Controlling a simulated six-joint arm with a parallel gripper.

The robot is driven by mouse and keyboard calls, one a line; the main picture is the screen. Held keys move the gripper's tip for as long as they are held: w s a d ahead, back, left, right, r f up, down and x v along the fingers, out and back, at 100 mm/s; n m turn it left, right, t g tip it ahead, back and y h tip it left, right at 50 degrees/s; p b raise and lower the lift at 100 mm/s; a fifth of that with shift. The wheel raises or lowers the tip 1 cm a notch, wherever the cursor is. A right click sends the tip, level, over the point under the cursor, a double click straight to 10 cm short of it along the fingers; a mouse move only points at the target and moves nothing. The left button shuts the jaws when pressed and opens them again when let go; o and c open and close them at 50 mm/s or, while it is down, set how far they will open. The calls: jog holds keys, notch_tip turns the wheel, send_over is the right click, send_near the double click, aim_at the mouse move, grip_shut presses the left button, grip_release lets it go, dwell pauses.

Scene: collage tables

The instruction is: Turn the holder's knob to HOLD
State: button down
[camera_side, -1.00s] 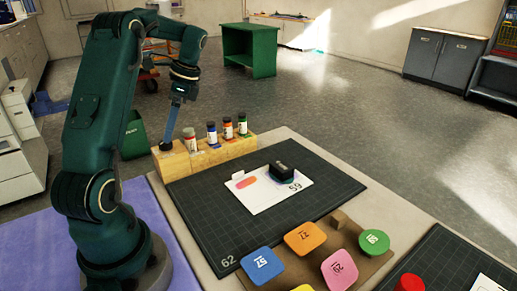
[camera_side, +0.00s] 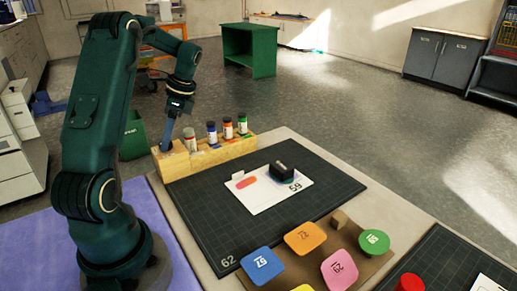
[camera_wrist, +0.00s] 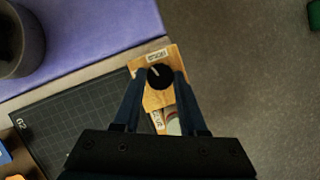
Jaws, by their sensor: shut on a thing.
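The wooden holder (camera_side: 205,158) stands at the back left edge of the table, with several capped bottles in a row in it. Its round black knob (camera_wrist: 160,77) is on the top of the end block, with a white pointer mark aimed toward the upper left in the wrist view. A small label (camera_wrist: 156,54) lies above the knob and another label (camera_wrist: 158,119) below it; I cannot read either surely. My gripper (camera_wrist: 160,80) is shut on the knob, one finger on each side. In the side view my gripper (camera_side: 167,148) reaches down onto the holder's near left end and hides the knob.
Coloured tiles, including a blue tile (camera_side: 262,264), lie on a brown board at the front. A green bin (camera_side: 132,138) stands behind my arm.

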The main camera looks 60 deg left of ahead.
jog(key=m+t+y, duration=0.1)
jog(key=m, duration=0.3)
jog(key=shift+d, duration=0.1)
jog(key=shift+c, duration=2.2)
grip_release()
jog(key=shift+v, duration=2.55)
jog(key=shift+d, duration=0.15)
